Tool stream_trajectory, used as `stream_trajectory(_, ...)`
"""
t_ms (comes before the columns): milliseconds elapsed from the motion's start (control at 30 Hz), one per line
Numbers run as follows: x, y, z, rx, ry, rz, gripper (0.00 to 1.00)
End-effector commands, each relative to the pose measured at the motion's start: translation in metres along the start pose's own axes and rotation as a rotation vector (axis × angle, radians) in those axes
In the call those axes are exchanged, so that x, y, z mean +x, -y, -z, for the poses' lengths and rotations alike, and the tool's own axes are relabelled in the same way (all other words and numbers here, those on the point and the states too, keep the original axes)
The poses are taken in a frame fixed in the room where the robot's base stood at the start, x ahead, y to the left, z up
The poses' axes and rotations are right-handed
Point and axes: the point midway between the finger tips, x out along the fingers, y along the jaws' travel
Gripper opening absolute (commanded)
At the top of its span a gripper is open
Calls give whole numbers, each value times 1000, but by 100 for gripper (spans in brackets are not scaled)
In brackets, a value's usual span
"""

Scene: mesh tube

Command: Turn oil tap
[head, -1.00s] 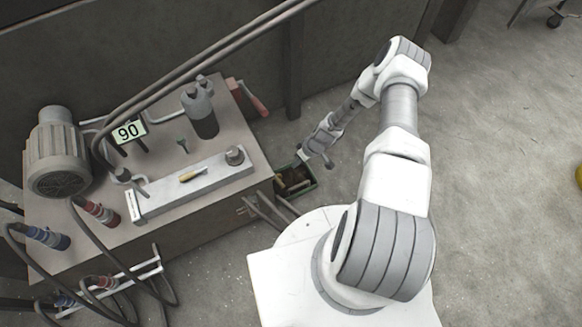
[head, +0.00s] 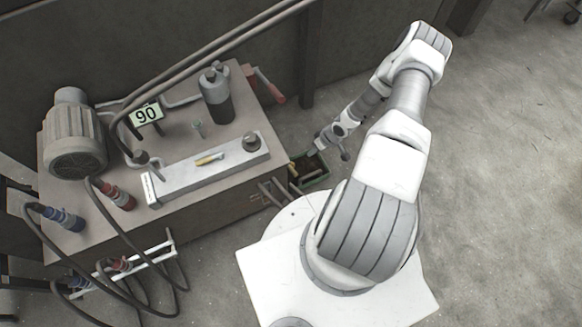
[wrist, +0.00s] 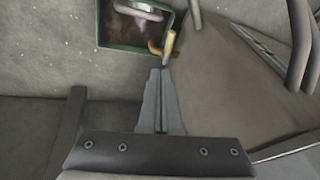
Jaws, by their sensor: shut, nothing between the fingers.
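A small brass-yellow tap (wrist: 168,43) with a short upright lever shows in the wrist view, at the edge of the machine and beside a green-rimmed tray. My gripper (wrist: 160,72) is shut and empty, its fingertips pointing at the tap and just below it in the picture. I cannot tell whether they touch it. In the head view my gripper (head: 320,146) is small, at the right end of the machine near the green tray (head: 318,180).
The machine (head: 100,226) carries a motor (head: 75,140), a dark bottle (head: 217,97), a "90" sign (head: 146,114) and hoses. Pipes (head: 270,192) stick out beside the tray, and also show at the right in the wrist view (wrist: 298,45). Open floor (head: 500,200) lies to the right.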

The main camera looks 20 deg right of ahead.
Motion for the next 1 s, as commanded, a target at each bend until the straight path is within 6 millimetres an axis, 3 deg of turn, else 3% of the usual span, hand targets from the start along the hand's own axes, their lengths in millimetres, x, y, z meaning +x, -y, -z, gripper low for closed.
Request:
stream_trajectory(233, 20, -2, -2, 4, 0, 1, 0)
stream_trajectory(633, 106, -2, -3, 4, -1, 1, 0)
stream_trajectory(1000, 130, 13, -10, 2, 1, 2, 0)
